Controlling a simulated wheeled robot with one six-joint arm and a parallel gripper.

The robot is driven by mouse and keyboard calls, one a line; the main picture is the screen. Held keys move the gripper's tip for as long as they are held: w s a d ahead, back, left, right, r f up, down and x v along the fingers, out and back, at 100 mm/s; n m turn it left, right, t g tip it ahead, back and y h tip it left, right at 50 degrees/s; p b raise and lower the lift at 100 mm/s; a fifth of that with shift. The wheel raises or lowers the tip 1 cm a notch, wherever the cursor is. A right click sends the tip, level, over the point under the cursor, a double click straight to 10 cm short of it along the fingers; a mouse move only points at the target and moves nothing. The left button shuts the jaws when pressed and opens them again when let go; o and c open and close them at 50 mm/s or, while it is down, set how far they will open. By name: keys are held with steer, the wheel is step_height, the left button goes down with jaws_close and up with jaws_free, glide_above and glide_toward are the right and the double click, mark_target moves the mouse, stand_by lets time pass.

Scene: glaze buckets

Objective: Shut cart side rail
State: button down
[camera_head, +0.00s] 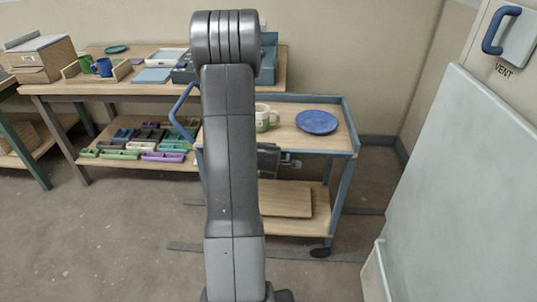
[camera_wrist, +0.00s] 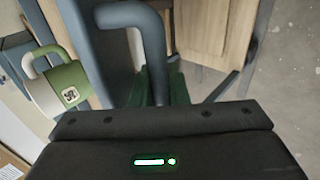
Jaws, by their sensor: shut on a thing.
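The cart (camera_head: 345,150) has a blue-grey frame, a wooden top and a lower shelf. It stands behind my arm, which hides much of its left part. My gripper (camera_head: 283,161) is low at the cart's near side, just below the top's edge. In the wrist view, my gripper (camera_wrist: 159,88) is shut on a bent blue-grey bar (camera_wrist: 152,40), which looks like the handle of the side rail. The bar runs down between the two dark green fingers. How far the rail stands open cannot be told.
A white and green mug (camera_head: 265,117) and a blue plate (camera_head: 317,122) are on the cart top. A bench (camera_head: 125,88) with trays stands behind left. A pale vent cabinet (camera_head: 465,190) rises at right.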

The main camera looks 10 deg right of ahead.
steer(key=shift+w+r+g+y+p, duration=0.2)
steer(key=shift+r+g+p, duration=0.45)
steer(key=shift+p, duration=3)
steer(key=shift+w+r+g+y+p, duration=0.2)
steer(key=shift+g+p, duration=0.65)
steer(key=shift+p, duration=2.8)
steer(key=p, duration=0.5)
steer(key=shift+s+g, duration=0.15)
steer(key=shift+g, duration=0.25)
steer(key=shift+f+g+y+p, duration=0.3)
steer(key=shift+g+p, duration=0.1)
steer(key=shift+p, duration=0.25)
steer(key=shift+d+r+g+y, duration=0.1)
steer(key=shift+r+g+y, duration=0.15)
steer(key=shift+g, duration=0.85)
steer(key=c, duration=1.7)
jaws_free()
